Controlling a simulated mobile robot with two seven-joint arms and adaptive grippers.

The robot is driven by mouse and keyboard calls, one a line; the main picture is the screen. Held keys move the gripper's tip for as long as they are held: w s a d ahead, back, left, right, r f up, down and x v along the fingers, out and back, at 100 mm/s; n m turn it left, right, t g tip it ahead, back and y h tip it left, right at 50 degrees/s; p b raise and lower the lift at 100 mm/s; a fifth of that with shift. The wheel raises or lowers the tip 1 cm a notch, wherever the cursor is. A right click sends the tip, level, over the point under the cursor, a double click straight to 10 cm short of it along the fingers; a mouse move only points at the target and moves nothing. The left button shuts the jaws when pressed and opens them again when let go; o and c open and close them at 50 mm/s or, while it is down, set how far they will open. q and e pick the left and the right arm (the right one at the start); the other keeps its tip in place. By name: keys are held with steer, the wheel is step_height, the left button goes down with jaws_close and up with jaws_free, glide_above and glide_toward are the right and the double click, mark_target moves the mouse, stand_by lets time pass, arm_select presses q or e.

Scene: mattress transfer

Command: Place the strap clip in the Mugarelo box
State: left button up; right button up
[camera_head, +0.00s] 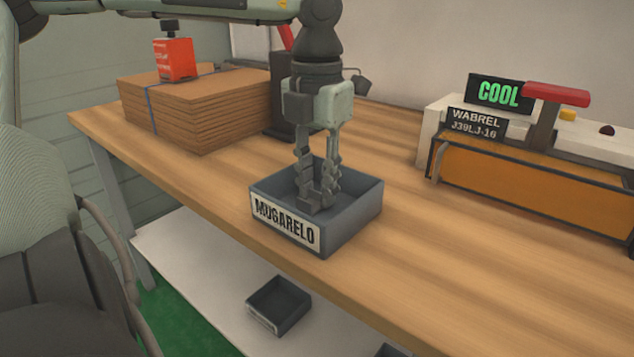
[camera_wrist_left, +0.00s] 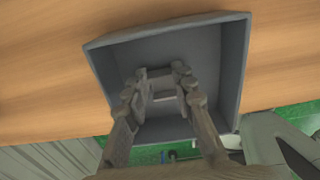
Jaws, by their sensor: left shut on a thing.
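The Mugarelo box (camera_head: 350,222) is a small grey open-topped box with a white label reading MUGARELO on its front. It stands on the wooden table and also shows in the left wrist view (camera_wrist_left: 226,60). My left gripper (camera_head: 318,196) points straight down into the box, with its fingertips inside the walls and near the floor. In the left wrist view my left gripper (camera_wrist_left: 163,86) is shut on a small grey piece, the strap clip (camera_wrist_left: 165,95), mostly hidden by the fingers. I cannot tell whether the clip touches the box floor. My right gripper is out of view.
A strapped stack of cardboard (camera_head: 195,112) with a red box (camera_head: 175,60) on top stands at the back left. A sealing machine (camera_head: 530,180) with a COOL display stands at the right. Another dark box (camera_head: 279,304) sits on the lower shelf. The table right of the Mugarelo box is clear.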

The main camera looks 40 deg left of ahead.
arm_select(q)
steer(key=o, duration=0.9)
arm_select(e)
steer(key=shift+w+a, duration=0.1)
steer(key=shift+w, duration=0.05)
arm_select(q)
steer(key=shift+o, duration=0.2)
steer(key=shift+r, duration=0.2)
step_height(320, 180, up, 12)
steer(key=p, duration=0.1)
steer(key=shift+f, duration=0.15)
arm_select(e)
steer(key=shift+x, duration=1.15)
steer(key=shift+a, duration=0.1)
